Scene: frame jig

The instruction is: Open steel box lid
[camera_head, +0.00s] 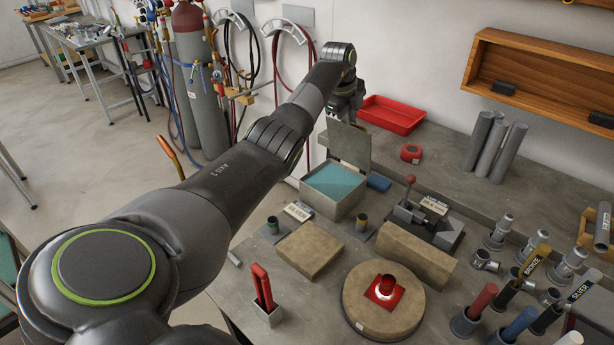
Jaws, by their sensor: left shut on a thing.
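The steel box (325,206) stands near the back left of the workbench, with teal material (336,181) showing inside. Its lid (348,145) is raised and stands roughly upright at the back of the box. My left gripper (345,115) is at the top of the lid, shut on it. My own forearm and wrist partly hide the fingers. My right gripper is not in view.
A red tray (393,114) and a red tape measure (411,153) lie behind the box. A blue roll (379,182) is close at its right. A clamp vise (424,215), tan blocks (309,250) and a round turntable (362,315) crowd the bench. Gas cylinders (204,90) stand behind my arm.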

